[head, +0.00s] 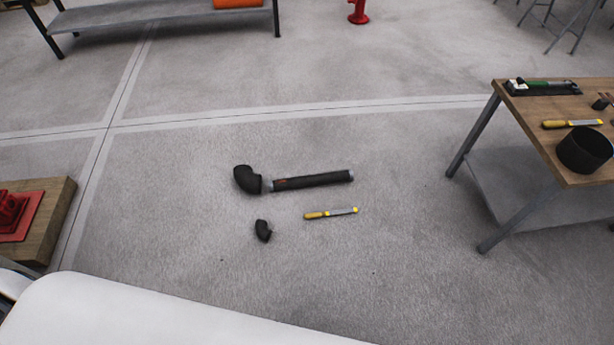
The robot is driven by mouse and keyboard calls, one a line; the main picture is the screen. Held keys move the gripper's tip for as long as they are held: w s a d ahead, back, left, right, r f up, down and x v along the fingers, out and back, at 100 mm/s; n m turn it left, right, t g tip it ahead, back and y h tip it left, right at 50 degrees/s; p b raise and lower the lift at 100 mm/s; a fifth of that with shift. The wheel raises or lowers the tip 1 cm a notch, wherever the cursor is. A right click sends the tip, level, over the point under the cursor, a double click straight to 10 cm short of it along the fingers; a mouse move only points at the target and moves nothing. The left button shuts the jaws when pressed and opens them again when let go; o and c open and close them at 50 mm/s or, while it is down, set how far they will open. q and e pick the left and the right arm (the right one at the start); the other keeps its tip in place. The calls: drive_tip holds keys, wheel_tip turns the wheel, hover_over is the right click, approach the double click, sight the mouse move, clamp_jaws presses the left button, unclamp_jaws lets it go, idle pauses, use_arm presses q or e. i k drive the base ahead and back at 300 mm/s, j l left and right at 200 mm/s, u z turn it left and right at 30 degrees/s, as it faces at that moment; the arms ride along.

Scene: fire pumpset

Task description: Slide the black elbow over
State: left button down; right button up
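A large black elbow (246,179) lies on the grey floor near the middle of the head view. It sits at the left end of a straight dark pipe (312,180), with a pale grey section between them; I cannot tell whether they are joined. A smaller black elbow (263,230) lies apart on the floor below the large one. Neither of my grippers is in view.
A yellow-handled tool (330,213) lies on the floor right of the small elbow. A wooden-topped table (545,104) with a black pot (585,150) stands at right. A wooden platform (52,215) bears red equipment at left.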

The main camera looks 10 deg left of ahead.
sight(251, 182)
drive_tip(key=i+j+z, duration=0.1)
drive_tip(key=j+z, duration=0.15)
drive_tip(key=z, duration=0.15)
drive_tip(key=i+j+z, duration=0.1)
drive_tip(key=j+z, duration=0.2)
drive_tip(key=z, duration=0.15)
drive_tip(key=j+z, duration=0.25)
drive_tip(key=z, duration=0.15)
drive_tip(key=j+z, duration=0.45)
drive_tip(key=l, duration=0.1)
